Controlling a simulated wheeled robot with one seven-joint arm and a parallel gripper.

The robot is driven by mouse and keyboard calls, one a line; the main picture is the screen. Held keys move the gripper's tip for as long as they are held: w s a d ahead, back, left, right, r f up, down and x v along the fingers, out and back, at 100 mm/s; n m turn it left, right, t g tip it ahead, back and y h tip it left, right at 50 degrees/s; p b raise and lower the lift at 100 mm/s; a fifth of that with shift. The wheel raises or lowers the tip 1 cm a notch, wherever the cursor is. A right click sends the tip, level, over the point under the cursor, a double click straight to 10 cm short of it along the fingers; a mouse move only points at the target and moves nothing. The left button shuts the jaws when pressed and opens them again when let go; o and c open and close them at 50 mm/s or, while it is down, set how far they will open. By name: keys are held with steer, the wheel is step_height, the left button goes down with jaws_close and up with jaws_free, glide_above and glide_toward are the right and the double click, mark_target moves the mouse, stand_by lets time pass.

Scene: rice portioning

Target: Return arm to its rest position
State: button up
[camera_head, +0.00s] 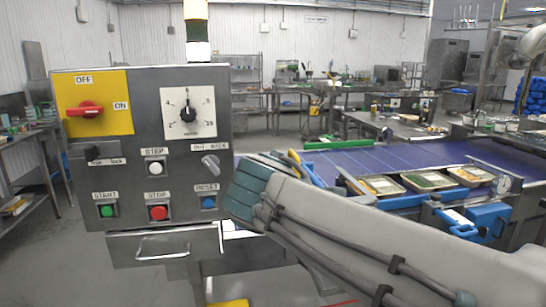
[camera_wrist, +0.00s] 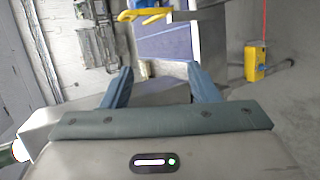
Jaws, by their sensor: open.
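My arm reaches across the lower right of the head view, its teal-padded end (camera_head: 250,190) beside the right edge of the control panel. The fingers cannot be made out clearly there. In the wrist view my gripper (camera_wrist: 159,68) shows two blue fingers spread wide apart, with nothing held between them. Beyond them lie a grey surface and a blue-purple belt-like surface (camera_wrist: 165,45).
The grey control panel (camera_head: 130,135) with knobs and buttons stands close at left. A blue conveyor belt (camera_head: 370,158) runs behind my arm, with several filled trays (camera_head: 428,180) beside it. A yellow box (camera_wrist: 255,62) shows at right in the wrist view.

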steer(key=s+d+f+m+g+h+p, duration=0.15)
steer(key=s+d+f+m+g, duration=0.25)
steer(key=d+f+m, duration=0.4)
steer(key=s+d+f+m+g+y+p, duration=0.3)
steer(key=s+d+f+m, duration=0.4)
steer(key=s, duration=0.5)
step_height(320, 180, down, 2)
steer(key=m+g+p, duration=0.1)
steer(key=m+g, duration=0.1)
steer(key=m, duration=0.1)
steer(key=shift+s+f+g, duration=0.2)
steer(key=shift+s+g, duration=0.1)
steer(key=shift+g, duration=0.1)
